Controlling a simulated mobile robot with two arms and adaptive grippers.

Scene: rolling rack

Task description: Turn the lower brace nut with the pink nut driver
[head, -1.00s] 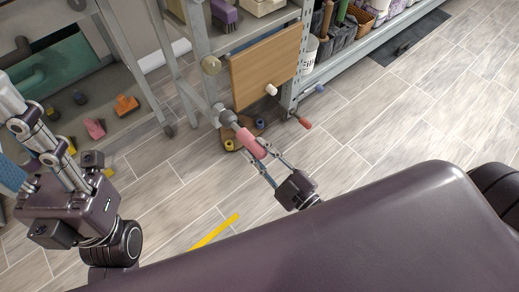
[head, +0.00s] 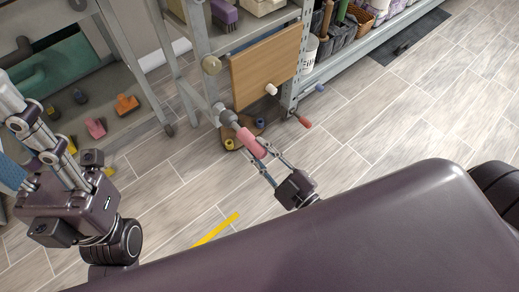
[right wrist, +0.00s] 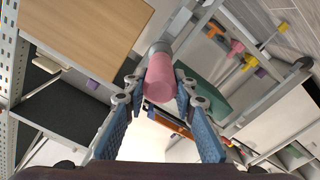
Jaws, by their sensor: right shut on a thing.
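The pink nut driver (head: 251,145) is held tilted at the lower part of the rack's end frame, with its grey socket end (head: 228,117) up against the frame. The lower brace nut is hidden, apparently behind that socket. My right gripper (head: 257,150) is shut on the driver's pink handle. In the right wrist view the handle (right wrist: 160,78) sits between the fingertips, with its grey collar pointing away. My left gripper (head: 70,190) is at the left edge, large and close, away from the rack. Its fingertips run out of the picture, so its opening does not show.
A yellow strip (head: 216,229) lies on open floor.

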